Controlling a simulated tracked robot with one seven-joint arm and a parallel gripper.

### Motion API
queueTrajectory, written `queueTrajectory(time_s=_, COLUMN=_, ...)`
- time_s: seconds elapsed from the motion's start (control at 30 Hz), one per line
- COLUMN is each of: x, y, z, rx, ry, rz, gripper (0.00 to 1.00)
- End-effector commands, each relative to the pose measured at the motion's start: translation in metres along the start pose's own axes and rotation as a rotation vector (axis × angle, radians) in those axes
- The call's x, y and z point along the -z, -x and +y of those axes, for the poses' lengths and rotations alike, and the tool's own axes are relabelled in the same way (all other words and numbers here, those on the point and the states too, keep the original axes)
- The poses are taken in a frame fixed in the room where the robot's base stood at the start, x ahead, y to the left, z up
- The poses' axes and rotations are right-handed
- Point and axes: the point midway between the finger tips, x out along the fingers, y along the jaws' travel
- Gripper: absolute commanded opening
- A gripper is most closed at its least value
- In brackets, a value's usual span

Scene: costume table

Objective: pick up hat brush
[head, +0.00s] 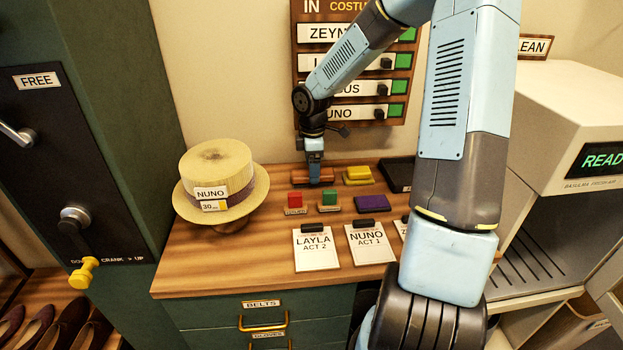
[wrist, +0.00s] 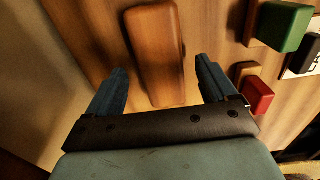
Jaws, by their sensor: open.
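The hat brush appears to be the long brown wooden piece at the back of the table, partly hidden behind my gripper in the head view (head: 299,177). In the wrist view the brush's smooth wooden back (wrist: 155,40) lies lengthwise between my two blue fingers. My gripper (head: 314,184) points down over it, and it also shows in the wrist view (wrist: 160,74). The fingers are open, one on each side of the brush, with visible gaps. The brush's underside is hidden, and I cannot tell how far down the fingers reach.
A straw hat (head: 212,180) stands on the left. Cards (head: 316,252) lie in front. A name board (head: 345,75) hangs behind; a dark tray (head: 397,174) is to the right.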

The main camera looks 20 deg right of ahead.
Motion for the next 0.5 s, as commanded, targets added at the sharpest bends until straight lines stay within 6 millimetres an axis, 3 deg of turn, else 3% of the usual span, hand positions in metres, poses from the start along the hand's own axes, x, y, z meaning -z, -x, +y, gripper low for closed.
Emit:
queueTrajectory(time_s=0.2, x=0.0, y=-0.023, z=-0.001, rx=0.001, ry=0.002, rz=0.0, gripper=0.85)
queueTrajectory(time_s=0.5, x=0.0, y=-0.025, z=0.0, rx=0.0, ry=0.001, rz=0.0, gripper=0.83)
